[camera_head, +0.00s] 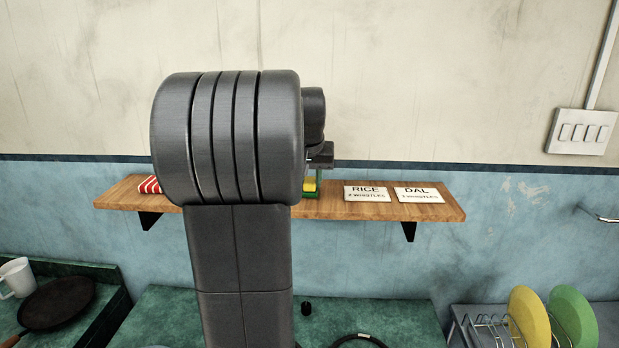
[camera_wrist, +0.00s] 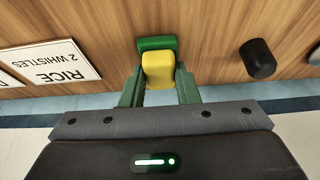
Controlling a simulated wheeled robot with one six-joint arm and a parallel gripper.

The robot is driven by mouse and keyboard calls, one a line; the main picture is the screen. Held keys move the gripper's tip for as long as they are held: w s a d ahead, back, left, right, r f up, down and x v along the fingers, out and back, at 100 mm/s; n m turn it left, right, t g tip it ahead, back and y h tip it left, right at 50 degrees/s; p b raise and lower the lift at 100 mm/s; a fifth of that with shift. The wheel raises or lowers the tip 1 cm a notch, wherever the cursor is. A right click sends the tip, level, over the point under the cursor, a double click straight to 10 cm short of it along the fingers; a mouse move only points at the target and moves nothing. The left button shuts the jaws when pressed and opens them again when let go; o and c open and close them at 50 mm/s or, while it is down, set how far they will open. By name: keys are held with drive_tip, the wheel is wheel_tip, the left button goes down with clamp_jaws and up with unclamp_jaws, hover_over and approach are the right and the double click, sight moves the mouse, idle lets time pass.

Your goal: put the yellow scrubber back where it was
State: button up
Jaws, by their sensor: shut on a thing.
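The yellow scrubber (camera_wrist: 158,70) is between the two green fingers of my gripper (camera_wrist: 159,78) in the wrist view. A green piece (camera_wrist: 157,43) shows at its far end; I cannot tell whether it is part of the scrubber. In the head view a small part of the scrubber (camera_head: 309,184) shows at the wooden shelf (camera_head: 437,208), beside my arm. My gripper is shut on it. I cannot tell whether the scrubber touches the shelf. My arm hides most of the gripper and the shelf's middle in the head view.
A RICE card (camera_head: 366,194) and a DAL card (camera_head: 419,195) lie right of the scrubber. A red-and-white striped thing (camera_head: 149,185) is at the shelf's left. A dark cylinder (camera_wrist: 258,60) stands on the shelf in the wrist view. Below are a pan (camera_head: 58,303) and plates (camera_head: 572,318).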

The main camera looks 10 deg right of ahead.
sight(310, 177)
drive_tip(key=shift+f, duration=0.2)
drive_tip(key=o, duration=0.9)
drive_tip(key=shift+o, duration=0.2)
drive_tip(key=shift+r, duration=0.15)
drive_tip(key=b+v, duration=0.1)
drive_tip(key=v, duration=1.1)
drive_tip(key=p+x, duration=0.1)
drive_tip(key=x, duration=1.1)
drive_tip(key=shift+f, duration=0.2)
drive_tip(key=shift+r, duration=2.2)
